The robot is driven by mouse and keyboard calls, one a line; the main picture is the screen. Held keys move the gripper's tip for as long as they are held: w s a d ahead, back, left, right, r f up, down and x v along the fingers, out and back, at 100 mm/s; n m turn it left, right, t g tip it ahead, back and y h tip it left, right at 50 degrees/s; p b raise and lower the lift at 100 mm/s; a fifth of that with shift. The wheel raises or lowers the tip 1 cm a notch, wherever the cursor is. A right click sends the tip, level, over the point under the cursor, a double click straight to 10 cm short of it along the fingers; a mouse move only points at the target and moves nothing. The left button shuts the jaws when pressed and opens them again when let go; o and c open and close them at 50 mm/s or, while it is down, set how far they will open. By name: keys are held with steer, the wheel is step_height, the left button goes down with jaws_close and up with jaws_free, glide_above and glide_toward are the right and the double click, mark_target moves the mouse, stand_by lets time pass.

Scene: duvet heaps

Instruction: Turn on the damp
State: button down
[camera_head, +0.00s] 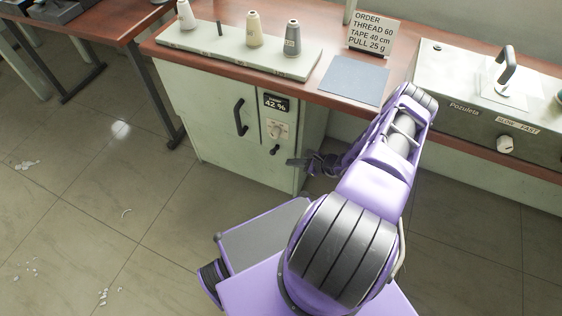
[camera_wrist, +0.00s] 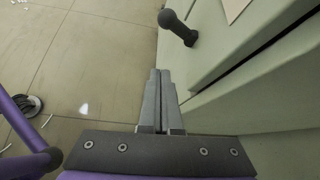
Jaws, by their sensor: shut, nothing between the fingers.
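The pale green cabinet (camera_head: 205,122) stands under the bench. Its narrow control panel has a black display (camera_head: 275,102) reading 42 %; the small heading above the number is too blurred to read surely. A black lever with a rounded end, likely the same one, shows in the wrist view (camera_wrist: 179,27), beyond and slightly right of my fingertips. My gripper (camera_head: 291,162) is shut and empty, just below the lever and apart from it. The wrist view shows its fingers (camera_wrist: 160,75) together beside the cabinet front.
A large black door handle (camera_head: 240,117) is left of the panel. Thread spools (camera_head: 292,38) stand on a rack on the bench. A grey-blue mat (camera_head: 353,80), an order sign (camera_head: 370,33) and a machine with a knob (camera_head: 505,144) are further right. Open floor lies left.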

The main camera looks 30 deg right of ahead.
steer(key=shift+s+d+r, duration=0.6)
steer(key=shift+d, duration=0.25)
steer(key=shift+s+d+r, duration=0.6)
steer(key=shift+d, duration=0.25)
steer(key=shift+a, duration=0.1)
